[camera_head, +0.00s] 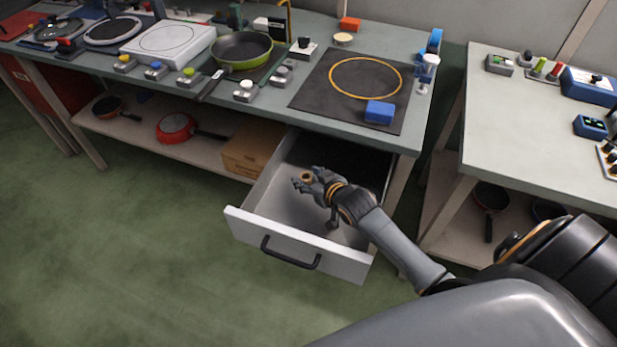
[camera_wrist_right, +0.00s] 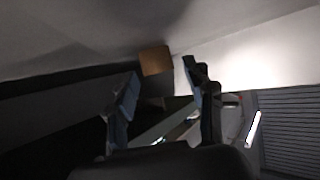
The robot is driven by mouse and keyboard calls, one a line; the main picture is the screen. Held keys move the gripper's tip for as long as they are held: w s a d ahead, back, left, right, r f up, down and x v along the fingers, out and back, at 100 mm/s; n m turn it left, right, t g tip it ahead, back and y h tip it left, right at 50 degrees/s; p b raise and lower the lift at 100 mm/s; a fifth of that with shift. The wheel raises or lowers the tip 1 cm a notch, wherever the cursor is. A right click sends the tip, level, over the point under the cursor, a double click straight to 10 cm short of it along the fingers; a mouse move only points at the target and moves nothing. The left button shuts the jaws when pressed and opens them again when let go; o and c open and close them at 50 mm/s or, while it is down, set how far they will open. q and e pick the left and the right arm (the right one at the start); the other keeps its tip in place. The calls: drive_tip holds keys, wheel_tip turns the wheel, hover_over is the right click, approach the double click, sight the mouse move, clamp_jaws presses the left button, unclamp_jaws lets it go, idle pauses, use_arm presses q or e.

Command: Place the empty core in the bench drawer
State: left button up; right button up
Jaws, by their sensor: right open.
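The bench drawer (camera_head: 252,225) is pulled open under the bench, with light grey walls and a black handle. A small brown ring, likely the empty core (camera_head: 306,176), shows at the fingertips of my right gripper (camera_head: 305,184), over the drawer's inside. I cannot tell whether it touches a finger or the drawer floor. In the wrist view the right gripper's fingers (camera_wrist_right: 162,90) are apart, with a tan piece (camera_wrist_right: 155,60) beyond them that may be the core. My left gripper is not in view.
The bench top (camera_head: 300,110) above the drawer holds a dark mat, a blue block (camera_head: 379,112) and a green pan (camera_head: 242,50). A wooden box (camera_head: 253,147) stands on the shelf left of the drawer. Another table (camera_head: 530,120) stands right. The floor before the drawer is clear.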

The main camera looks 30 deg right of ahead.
drive_tip(key=v, duration=0.7)
drive_tip(key=shift+s+p, duration=0.15)
drive_tip(key=shift+p, duration=0.15)
idle(0.8)
